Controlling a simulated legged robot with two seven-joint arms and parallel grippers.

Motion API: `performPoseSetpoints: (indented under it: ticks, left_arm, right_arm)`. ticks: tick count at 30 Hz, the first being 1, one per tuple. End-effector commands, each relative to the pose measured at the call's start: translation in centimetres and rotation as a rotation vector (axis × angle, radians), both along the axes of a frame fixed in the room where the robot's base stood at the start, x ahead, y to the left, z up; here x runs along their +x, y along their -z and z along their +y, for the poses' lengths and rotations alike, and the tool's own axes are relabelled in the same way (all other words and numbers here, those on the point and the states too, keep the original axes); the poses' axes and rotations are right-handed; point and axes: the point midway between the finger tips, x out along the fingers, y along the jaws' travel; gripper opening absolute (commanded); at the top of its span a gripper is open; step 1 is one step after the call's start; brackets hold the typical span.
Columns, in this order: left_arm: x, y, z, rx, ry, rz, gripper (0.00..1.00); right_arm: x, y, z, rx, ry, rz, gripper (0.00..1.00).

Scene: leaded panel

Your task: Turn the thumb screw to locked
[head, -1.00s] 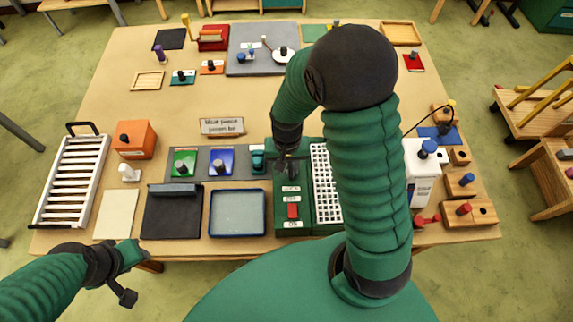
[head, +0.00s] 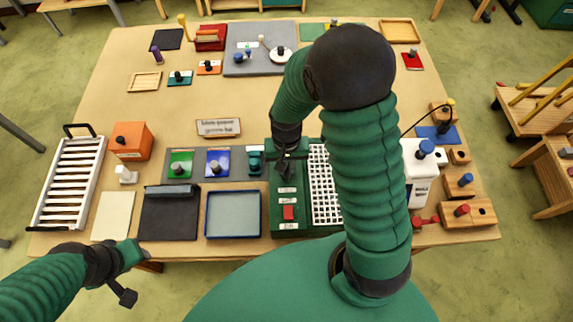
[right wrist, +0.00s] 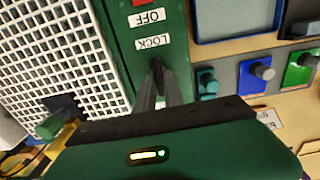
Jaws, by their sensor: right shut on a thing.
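A green box (head: 279,217) stands at the front edge of the table, with a red switch (head: 288,212) and white labels on its top. In the right wrist view, the labels read OFF (right wrist: 149,17) and LOCK (right wrist: 153,42). My right gripper (head: 285,173) points down at this box, above the labels. In the right wrist view its fingers (right wrist: 157,68) come together right beside the LOCK label. They are shut on the thumb screw, which the fingers hide, so its angle cannot be told. My left gripper (head: 132,277) is open and empty off the table's front left edge.
A white grid (head: 322,185) adjoins the green box on the right. A blue-rimmed tray (head: 233,236) and a strip of knobbed plates (head: 244,178) lie to its left. A white canister (head: 421,183) stands beyond my right arm.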

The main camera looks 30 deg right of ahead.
Motion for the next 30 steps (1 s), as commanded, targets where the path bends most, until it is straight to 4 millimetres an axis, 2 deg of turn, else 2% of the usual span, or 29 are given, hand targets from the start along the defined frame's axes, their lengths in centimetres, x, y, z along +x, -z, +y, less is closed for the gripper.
performPoseSetpoints:
  ticks: [11, 30]
  left_arm:
    - [0.0, -0.5, 0.0, 0.0, 0.0, 0.0, 0.36]
    - [0.0, -2.4, 0.0, 0.0, 0.0, 0.0, 0.36]
  right_arm:
    - [-0.3, -0.1, 0.0, 0.003, -0.191, 0.006, 0.0]
    - [-0.4, -0.2, -0.1, 0.005, -0.792, 0.007, 0.0]
